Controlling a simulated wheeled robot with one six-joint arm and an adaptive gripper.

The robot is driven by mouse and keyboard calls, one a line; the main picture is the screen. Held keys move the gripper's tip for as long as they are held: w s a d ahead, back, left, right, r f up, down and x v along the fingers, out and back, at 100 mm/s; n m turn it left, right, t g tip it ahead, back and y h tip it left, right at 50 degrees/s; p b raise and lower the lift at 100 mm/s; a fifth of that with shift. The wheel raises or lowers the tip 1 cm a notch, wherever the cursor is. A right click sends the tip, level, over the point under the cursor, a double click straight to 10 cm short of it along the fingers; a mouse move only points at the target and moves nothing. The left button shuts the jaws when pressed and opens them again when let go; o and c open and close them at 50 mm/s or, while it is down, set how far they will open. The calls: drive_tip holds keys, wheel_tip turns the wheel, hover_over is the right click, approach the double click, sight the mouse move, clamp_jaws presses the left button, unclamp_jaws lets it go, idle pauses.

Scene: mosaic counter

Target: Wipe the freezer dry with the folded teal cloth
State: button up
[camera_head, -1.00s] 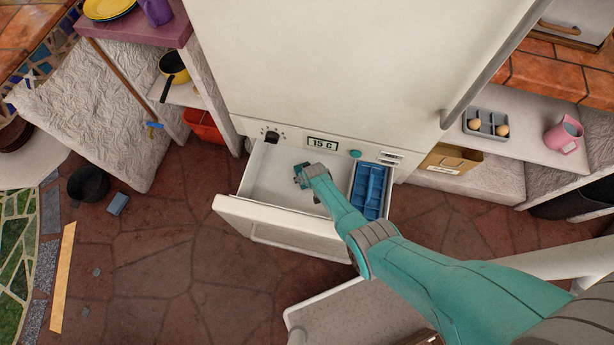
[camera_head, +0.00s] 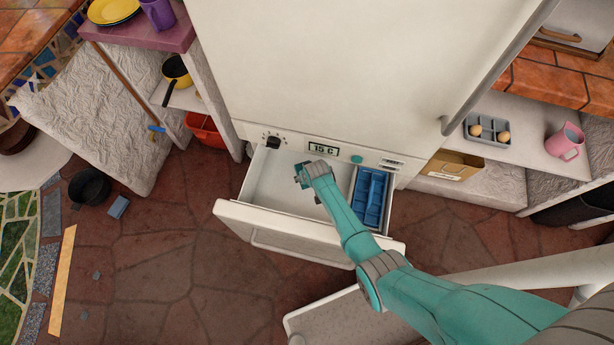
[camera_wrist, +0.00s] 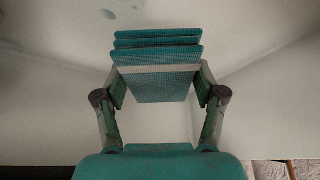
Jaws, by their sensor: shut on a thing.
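The freezer is the open white drawer (camera_head: 279,190) at the bottom of the white fridge (camera_head: 345,60). My gripper (camera_head: 303,176) reaches down into the drawer's left part. In the wrist view my gripper (camera_wrist: 160,88) is shut on the folded teal cloth (camera_wrist: 158,60), which has a pale band across it. The cloth is mostly hidden in the head view. Dark wet-looking spots (camera_wrist: 109,14) show on the pale surface beyond the cloth in the wrist view. I cannot tell whether the cloth touches the drawer floor.
A blue divided tray (camera_head: 371,196) fills the drawer's right side. The fridge front above carries a dial (camera_head: 273,142) and a display reading 15 C (camera_head: 323,149). A black pot (camera_head: 90,187) and a blue block (camera_head: 118,207) lie on the floor at left.

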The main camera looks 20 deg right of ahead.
drive_tip(key=shift+r, duration=1.45)
drive_tip(key=shift+a, duration=0.15)
